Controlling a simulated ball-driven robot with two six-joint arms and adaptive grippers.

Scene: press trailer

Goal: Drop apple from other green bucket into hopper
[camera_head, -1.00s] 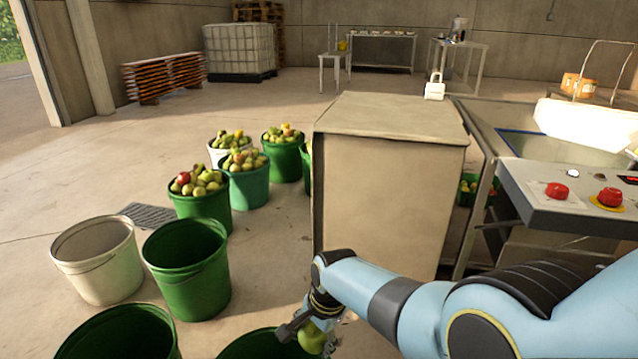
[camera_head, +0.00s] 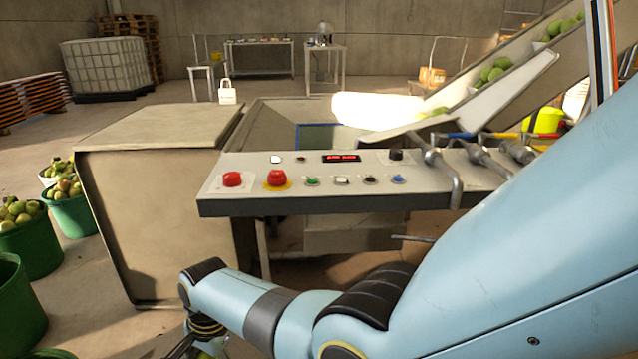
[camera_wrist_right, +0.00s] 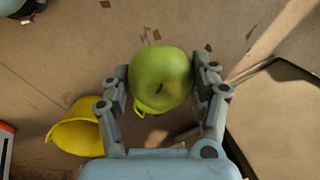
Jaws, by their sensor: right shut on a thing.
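A green apple (camera_wrist_right: 160,78) sits between the two fingers of my right gripper (camera_wrist_right: 161,85) in the right wrist view, with a finger against each side. In the head view the right gripper (camera_head: 200,345) is at the bottom edge, mostly cut off, with a sliver of green at it. The hopper (camera_head: 280,112) is the metal basin behind the control panel, right of the beige cabinet. The gripper is low, in front of the cabinet and panel. Green buckets (camera_head: 30,250) stand at the left; one nearer bucket (camera_head: 15,315) is cut off. My left gripper is out of view.
The control panel (camera_head: 300,195) with red buttons stands between my arm and the hopper. The beige cabinet (camera_head: 150,215) is left of it. A conveyor (camera_head: 510,90) carrying green fruit rises at the right. A yellow bucket (camera_wrist_right: 75,132) shows in the wrist view.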

